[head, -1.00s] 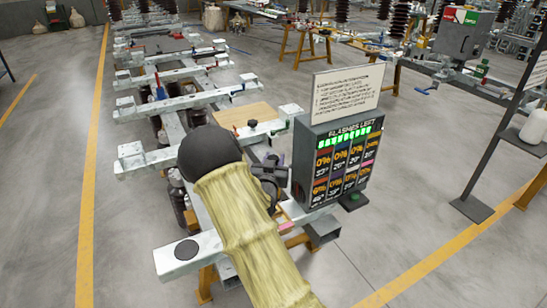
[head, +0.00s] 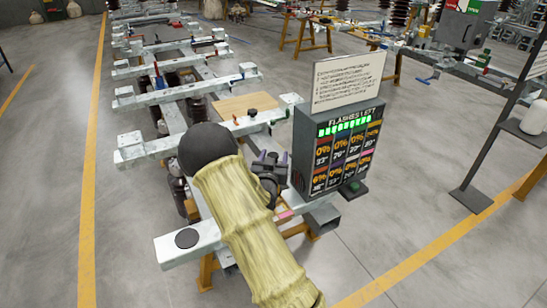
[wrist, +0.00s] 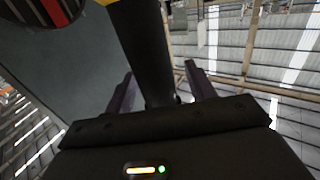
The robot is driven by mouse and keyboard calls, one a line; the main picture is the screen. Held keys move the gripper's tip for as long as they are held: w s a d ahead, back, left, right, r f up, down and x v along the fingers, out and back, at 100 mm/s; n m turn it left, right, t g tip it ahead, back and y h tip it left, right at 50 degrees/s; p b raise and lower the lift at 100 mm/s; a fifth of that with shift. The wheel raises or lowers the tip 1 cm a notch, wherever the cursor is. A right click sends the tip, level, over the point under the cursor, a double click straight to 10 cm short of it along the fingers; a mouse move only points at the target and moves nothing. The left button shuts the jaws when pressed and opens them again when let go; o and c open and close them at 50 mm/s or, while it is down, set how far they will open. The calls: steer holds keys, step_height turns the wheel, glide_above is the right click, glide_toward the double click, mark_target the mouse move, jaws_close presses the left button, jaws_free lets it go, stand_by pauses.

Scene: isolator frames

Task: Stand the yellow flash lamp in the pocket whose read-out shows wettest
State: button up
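My gripper (head: 268,172), dark with purple fingers, is beside the left side of a grey read-out box (head: 299,150). In the wrist view the two fingers (wrist: 160,92) are apart. A black cylinder (wrist: 142,45) shows between them, with a gap at the right finger; I cannot tell what it belongs to. A scrap of yellow (wrist: 100,2) shows at the top edge of that view; I cannot tell whether it is the flash lamp. The lamp is not clearly seen in the head view.
A printed sign (head: 348,80) stands above the box under which a green-lit "FLASHES LEFT" bar (head: 344,127) shows. A metal rail frame (head: 150,152) with a wooden board (head: 247,106) runs behind. My pale-sleeved arm covers the front middle.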

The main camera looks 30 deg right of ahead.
steer(key=shift+r, duration=0.1)
steer(key=b+v, duration=0.1)
steer(key=v, duration=1.1)
steer(key=shift+d, duration=0.1)
